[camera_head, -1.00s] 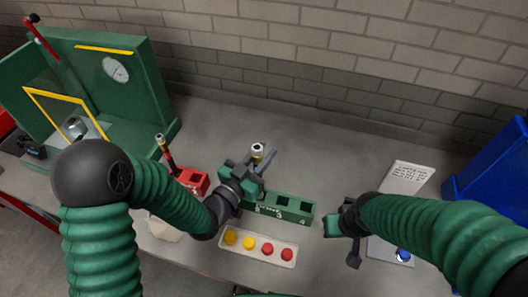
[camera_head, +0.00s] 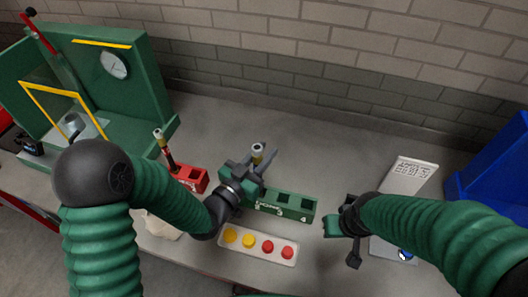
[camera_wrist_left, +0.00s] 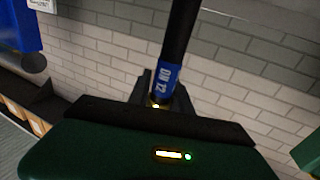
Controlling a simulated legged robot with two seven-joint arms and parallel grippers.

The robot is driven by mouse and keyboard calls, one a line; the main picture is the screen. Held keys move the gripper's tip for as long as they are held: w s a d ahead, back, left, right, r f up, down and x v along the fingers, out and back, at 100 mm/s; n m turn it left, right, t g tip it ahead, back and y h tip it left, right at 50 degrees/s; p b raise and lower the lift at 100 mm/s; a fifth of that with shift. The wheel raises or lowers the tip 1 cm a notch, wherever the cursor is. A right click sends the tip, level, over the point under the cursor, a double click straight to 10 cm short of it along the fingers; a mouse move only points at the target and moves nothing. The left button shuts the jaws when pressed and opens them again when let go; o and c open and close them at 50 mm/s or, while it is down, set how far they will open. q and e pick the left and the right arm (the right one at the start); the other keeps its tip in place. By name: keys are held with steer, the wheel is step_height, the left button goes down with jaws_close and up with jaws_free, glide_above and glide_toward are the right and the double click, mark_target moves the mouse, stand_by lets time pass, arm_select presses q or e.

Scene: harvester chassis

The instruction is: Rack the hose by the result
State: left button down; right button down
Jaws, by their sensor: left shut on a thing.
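My left gripper (camera_head: 262,167) is shut on a hose with a pale metal end fitting (camera_head: 257,150), which points upward. In the left wrist view the hose (camera_wrist_left: 165,80) is black with a blue band marked "DN 12". The gripper is at the left end of a green rack (camera_head: 298,205) with dark square slots, and covers part of it. Whether the hose's lower end is in a slot is hidden. A red rack (camera_head: 195,178) stands to the left, with another hose (camera_head: 165,150) upright in it. My right gripper (camera_head: 344,240) is right of the green rack; its jaws are unclear.
A green test stand (camera_head: 145,85) with a gauge (camera_head: 114,64) and yellow-framed clear panel is at left. A tray (camera_head: 222,247) of yellow and red buttons lies in front of the green rack. A printed panel (camera_head: 408,176) and blue bin (camera_head: 490,165) are at right. The back bench is clear.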

arm_select(q)
steer(key=shift+f+b, duration=1.55)
steer(key=shift+f, duration=0.05)
steer(key=c, duration=1.1)
jaws_free()
steer(key=shift+s, duration=0.1)
